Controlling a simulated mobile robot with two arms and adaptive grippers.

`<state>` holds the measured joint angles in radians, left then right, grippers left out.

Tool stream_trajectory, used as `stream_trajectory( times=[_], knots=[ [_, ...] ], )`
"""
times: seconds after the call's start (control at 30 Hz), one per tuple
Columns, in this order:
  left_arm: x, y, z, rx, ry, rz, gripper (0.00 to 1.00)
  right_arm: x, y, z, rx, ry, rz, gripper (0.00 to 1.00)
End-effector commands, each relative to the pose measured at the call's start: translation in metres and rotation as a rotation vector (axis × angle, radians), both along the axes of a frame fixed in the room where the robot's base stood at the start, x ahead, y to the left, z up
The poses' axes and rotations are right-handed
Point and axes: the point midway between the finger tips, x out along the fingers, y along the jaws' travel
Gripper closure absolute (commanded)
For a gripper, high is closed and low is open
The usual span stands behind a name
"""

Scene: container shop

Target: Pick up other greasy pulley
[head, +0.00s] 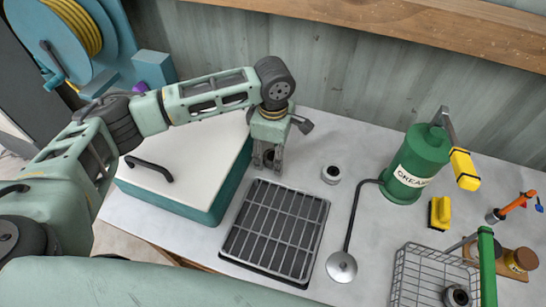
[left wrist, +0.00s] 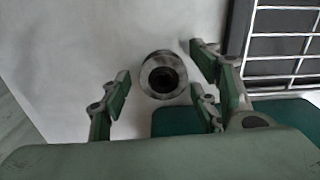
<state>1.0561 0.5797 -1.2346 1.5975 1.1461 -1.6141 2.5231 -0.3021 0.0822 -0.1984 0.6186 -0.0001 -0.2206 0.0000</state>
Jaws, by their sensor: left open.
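A small grey pulley with a dark centre (head: 270,155) stands on the counter between the teal box and the black grate, partly hidden by my left gripper. My left gripper (head: 267,166) points down over it with its fingers apart. In the left wrist view the pulley (left wrist: 163,75) shows between the open fingers (left wrist: 160,80), with no clear contact. A second pulley (head: 331,173) stands on the counter right of the gripper. A third pulley (head: 457,297) lies in the wire basket (head: 425,258). My right gripper is not in view.
A teal box with a white lid (head: 195,165) stands close left of the gripper. The black grate (head: 275,232) lies just in front. A wall rises behind.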

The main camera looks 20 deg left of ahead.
Motion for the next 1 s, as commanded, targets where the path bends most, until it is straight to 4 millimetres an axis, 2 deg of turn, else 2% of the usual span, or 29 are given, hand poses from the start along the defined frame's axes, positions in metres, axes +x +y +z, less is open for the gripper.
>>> stream_trajectory(
  times=[0.07,0.6,0.87,1.0],
  knots=[
    [0.0000,0.0001,0.0001,0.000,0.000,0.000,0.46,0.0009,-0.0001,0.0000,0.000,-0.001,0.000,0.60],
    [0.0002,0.0002,0.0006,0.000,0.000,0.000,0.93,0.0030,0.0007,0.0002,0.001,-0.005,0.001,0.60],
    [0.0004,0.0000,0.0018,-0.001,-0.001,0.000,0.93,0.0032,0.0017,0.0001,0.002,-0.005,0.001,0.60],
    [0.0006,-0.0002,0.0088,-0.001,-0.001,0.000,0.93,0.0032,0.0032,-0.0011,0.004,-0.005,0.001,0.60]
  ],
)
